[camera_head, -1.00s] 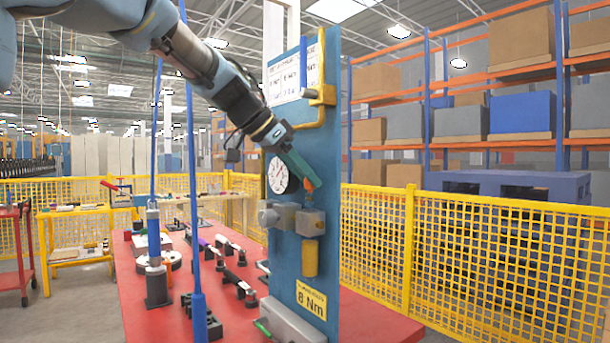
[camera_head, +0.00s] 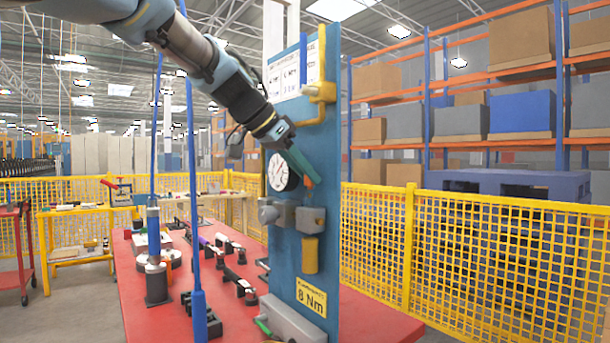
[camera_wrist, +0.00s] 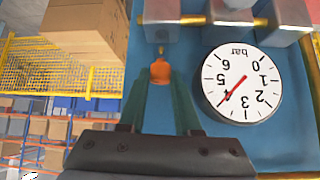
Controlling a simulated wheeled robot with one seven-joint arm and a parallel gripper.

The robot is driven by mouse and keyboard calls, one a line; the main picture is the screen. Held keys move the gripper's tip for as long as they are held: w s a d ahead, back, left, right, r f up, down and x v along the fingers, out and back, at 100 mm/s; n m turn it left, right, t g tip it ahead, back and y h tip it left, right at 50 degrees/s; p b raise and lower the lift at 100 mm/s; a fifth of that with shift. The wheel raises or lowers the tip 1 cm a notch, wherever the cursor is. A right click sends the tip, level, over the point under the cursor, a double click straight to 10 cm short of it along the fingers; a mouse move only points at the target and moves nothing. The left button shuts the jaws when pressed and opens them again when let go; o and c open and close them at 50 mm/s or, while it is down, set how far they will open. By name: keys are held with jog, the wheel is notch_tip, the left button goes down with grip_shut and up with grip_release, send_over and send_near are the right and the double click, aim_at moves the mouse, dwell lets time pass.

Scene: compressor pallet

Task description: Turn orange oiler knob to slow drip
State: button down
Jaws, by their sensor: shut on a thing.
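The orange oiler knob (camera_wrist: 160,73) shows between my gripper's two green fingers in the wrist view. It sits just above the grey oiler block (camera_head: 311,220) on the blue panel (camera_head: 326,150), and only a small orange part of the knob (camera_head: 308,183) shows in the head view. My gripper (camera_head: 307,177) reaches down to it from the upper left and is shut on it. A yellow bowl (camera_head: 311,255) hangs below the block. The white bar gauge (camera_wrist: 241,84) is beside the knob, its red needle between 4 and 5.
Blue hanging cables (camera_head: 194,180) stand left of the panel. The red table (camera_head: 140,290) below carries several tools and parts. A yellow mesh fence (camera_head: 480,250) stands at right.

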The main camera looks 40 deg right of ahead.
jog(key=n+t, duration=0.2)
jog(key=shift+s+r+n, duration=0.1)
jog(key=shift+s+n, duration=0.1)
jog(key=shift+n, duration=0.1)
jog(key=shift+n+t+p, duration=0.45)
jog(key=shift+n+t, duration=0.35)
jog(key=shift+n, duration=0.3)
jog(key=c, duration=0.9)
grip_release()
jog(key=b+v, duration=0.1)
jog(key=v, duration=0.9)
jog(key=shift+s+r+b, duration=0.3)
jog(key=shift+o, duration=0.4)
jog(key=shift+a, duration=0.1)
